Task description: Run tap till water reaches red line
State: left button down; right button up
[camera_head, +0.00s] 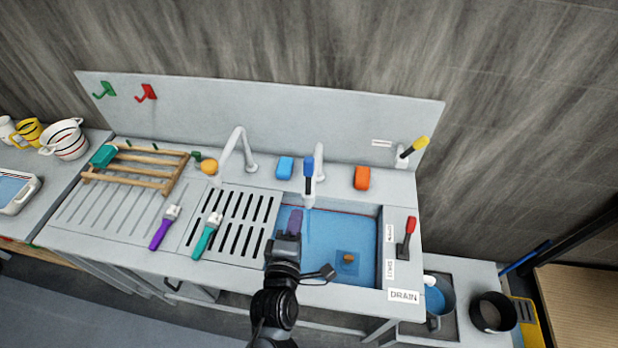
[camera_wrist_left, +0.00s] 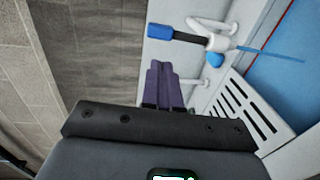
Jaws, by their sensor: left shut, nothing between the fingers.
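The sink basin (camera_head: 381,235) holds blue water (camera_head: 325,240). A thin red line (camera_head: 345,212) runs along the basin's back wall; I cannot tell the exact gap between it and the water surface. The white tap (camera_head: 320,160) with a blue lever (camera_head: 308,166) stands behind the basin. A thin blue stream (camera_wrist_left: 270,52) leaves its spout in the left wrist view, where the blue lever (camera_wrist_left: 160,32) also shows. My left gripper (camera_head: 295,222), with purple fingers, is over the basin's left part, in front of the tap. It is shut, empty and apart from the lever (camera_wrist_left: 164,85).
A red lever (camera_head: 410,225) stands right of the basin near a DRAIN label (camera_head: 403,296). A brown knob (camera_head: 348,258) shows in the basin. Purple (camera_head: 165,228) and teal (camera_head: 207,236) brushes lie left. Blue (camera_head: 284,167) and orange (camera_head: 361,177) blocks sit behind.

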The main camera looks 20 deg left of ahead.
aim_at(309, 171)
pick_arm(q)
jog(key=b+x, duration=0.4)
jog(key=x, duration=0.8)
jog(key=shift+w+f+b, duration=0.15)
jog(key=shift+b, duration=0.25)
jog(key=shift+w+a, duration=0.1)
jog(key=shift+w, duration=0.5)
